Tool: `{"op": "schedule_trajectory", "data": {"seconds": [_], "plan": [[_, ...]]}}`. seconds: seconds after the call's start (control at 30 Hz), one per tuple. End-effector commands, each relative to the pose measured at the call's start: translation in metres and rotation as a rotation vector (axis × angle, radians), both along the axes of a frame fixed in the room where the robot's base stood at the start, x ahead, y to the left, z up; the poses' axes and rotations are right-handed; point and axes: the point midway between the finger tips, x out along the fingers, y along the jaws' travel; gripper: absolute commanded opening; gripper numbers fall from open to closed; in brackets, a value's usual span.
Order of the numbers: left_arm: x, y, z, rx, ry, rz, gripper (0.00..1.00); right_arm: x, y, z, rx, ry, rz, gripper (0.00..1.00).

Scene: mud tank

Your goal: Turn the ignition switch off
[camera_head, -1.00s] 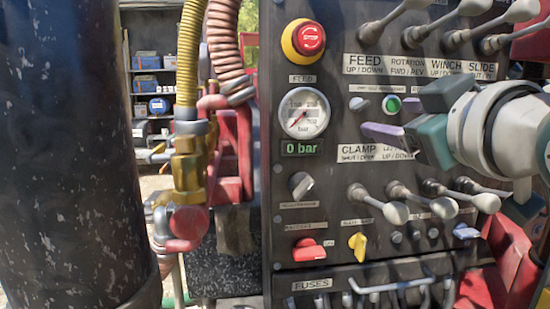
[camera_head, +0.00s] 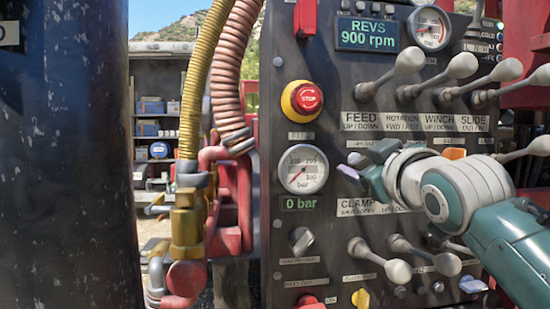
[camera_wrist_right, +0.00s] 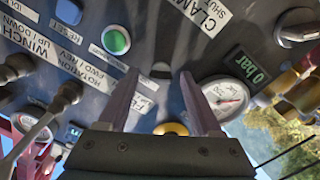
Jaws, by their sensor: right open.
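My right gripper (camera_head: 352,168) is in front of the control panel (camera_head: 330,215), just right of the pressure gauge. It is open and empty, its two purple fingers apart in the right wrist view (camera_wrist_right: 160,90). A small grey knob (camera_head: 355,158) shows beside the fingertips in the head view. In the wrist view a small dark fitting (camera_wrist_right: 162,69) sits between the fingers; I cannot tell whether they touch it. No label I can read says ignition, so which switch it is stays unclear. The revs display (camera_head: 367,34) reads 900 rpm. My left gripper is out of view.
A red stop button (camera_head: 308,98), the gauge (camera_head: 303,170) and several levers (camera_head: 405,62) surround the gripper. A grey rotary knob (camera_head: 302,240) and a yellow switch (camera_head: 361,298) are lower. The green button (camera_wrist_right: 116,40) shows in the wrist view. Hoses (camera_head: 232,75) hang at left.

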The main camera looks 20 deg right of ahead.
Motion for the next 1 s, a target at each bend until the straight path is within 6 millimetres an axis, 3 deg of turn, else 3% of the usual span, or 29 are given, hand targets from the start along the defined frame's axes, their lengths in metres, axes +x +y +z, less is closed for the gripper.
{"op": "schedule_trajectory", "data": {"seconds": [0.27,0.83,1.0], "plan": [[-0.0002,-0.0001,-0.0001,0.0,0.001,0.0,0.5,0.0011,-0.0005,-0.0005,0.0,0.001,0.0,0.66],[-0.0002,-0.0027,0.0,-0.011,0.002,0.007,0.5,0.0009,-0.0003,-0.0005,0.0,0.001,0.0,0.02],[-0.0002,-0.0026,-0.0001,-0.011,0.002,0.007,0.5,0.0008,-0.0004,-0.0004,0.0,0.001,0.0,0.0]]}}
